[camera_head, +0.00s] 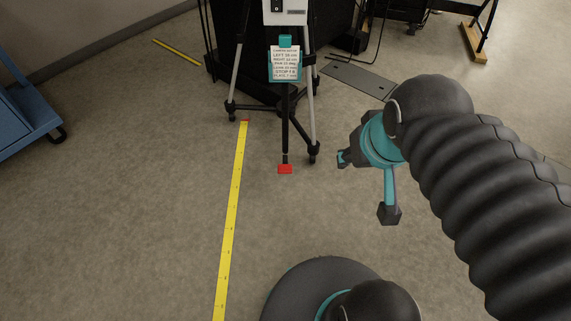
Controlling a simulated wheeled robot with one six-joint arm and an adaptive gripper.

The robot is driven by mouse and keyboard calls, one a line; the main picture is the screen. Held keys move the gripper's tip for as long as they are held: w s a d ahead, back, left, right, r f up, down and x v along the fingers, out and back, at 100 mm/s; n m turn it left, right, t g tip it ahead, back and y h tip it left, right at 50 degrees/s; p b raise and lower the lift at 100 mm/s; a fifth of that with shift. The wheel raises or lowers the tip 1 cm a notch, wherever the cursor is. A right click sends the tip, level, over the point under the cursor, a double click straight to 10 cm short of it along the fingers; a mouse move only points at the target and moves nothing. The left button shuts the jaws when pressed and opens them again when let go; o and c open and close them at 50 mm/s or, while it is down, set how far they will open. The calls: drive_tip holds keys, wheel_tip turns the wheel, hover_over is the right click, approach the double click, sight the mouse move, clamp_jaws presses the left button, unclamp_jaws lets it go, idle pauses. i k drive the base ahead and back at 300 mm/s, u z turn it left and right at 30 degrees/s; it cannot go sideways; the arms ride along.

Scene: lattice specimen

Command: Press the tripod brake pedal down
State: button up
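The tripod (236,72) stands on the floor at the top middle, with wheels at its feet. The red brake pedal (285,169) sits at the low end of a dark bar between the tripod's legs, close to the floor. My gripper (343,158) is to the right of the pedal in the picture and apart from it. Its fingers are small and partly turned away, so their opening is unclear. I see nothing held in it.
A yellow measuring tape (232,215) lies on the floor left of the pedal. A clipboard with a written card (286,62) hangs on the tripod. A blue cart (28,115) stands at the left. A dark floor plate (357,78) lies behind. Floor around the pedal is clear.

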sight(284, 169)
drive_tip(key=z, duration=0.15)
drive_tip(key=k, duration=0.95)
drive_tip(key=u, duration=1.15)
drive_tip(key=i, duration=0.65)
drive_tip(key=z, duration=0.5)
drive_tip(key=i, duration=0.75)
drive_tip(key=z, duration=0.8)
